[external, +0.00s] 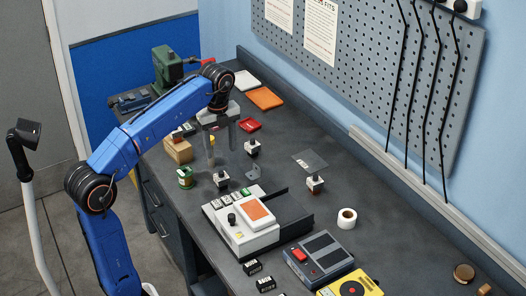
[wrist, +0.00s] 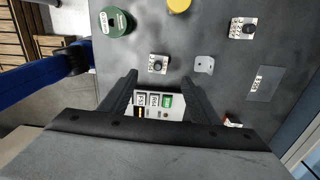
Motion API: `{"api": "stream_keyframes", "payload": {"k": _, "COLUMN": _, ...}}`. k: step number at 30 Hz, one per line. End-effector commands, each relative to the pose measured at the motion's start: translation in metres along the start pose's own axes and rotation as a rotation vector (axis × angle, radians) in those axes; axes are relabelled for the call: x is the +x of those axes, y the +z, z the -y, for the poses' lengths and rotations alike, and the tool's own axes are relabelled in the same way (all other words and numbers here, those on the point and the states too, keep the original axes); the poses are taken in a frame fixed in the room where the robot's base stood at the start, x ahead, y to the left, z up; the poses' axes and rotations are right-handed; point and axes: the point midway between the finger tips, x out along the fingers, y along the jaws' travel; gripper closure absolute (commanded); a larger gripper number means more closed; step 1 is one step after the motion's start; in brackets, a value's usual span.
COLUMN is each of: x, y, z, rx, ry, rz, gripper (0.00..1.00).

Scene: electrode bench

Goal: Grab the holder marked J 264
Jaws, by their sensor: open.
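Three small white holders with black knobs stand on the bench. One holder (external: 222,180) is just below my gripper (external: 222,157), which hangs open and empty above the bench. That holder also shows in the wrist view (wrist: 158,64), just beyond the gap between my fingertips (wrist: 160,76). A second holder (external: 252,149) stands farther back and shows at upper right in the wrist view (wrist: 243,29). A third holder (external: 315,184) stands to the right by a thin grey sheet (external: 310,160); in the wrist view it is partly hidden (wrist: 233,122). Their marks are too small to read.
A white device with an orange panel (external: 256,211) is close in front. The pegboard wall (external: 370,70) bounds the back.

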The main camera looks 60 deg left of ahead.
Motion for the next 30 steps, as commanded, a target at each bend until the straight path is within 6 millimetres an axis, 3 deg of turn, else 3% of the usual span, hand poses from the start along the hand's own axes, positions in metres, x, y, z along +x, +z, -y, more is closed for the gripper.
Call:
{"api": "stream_keyframes", "payload": {"k": 10, "x": 0.060, "y": 0.000, "z": -0.001, "rx": 0.000, "ry": 0.002, "rz": -0.001, "gripper": 0.44}}
{"api": "stream_keyframes", "payload": {"k": 20, "x": 0.084, "y": 0.000, "z": -0.001, "rx": -0.001, "ry": 0.000, "rz": 0.000, "gripper": 0.44}}
{"api": "stream_keyframes", "payload": {"k": 30, "x": 0.125, "y": 0.002, "z": -0.004, "rx": -0.001, "ry": -0.001, "rz": 0.000, "gripper": 0.44}}
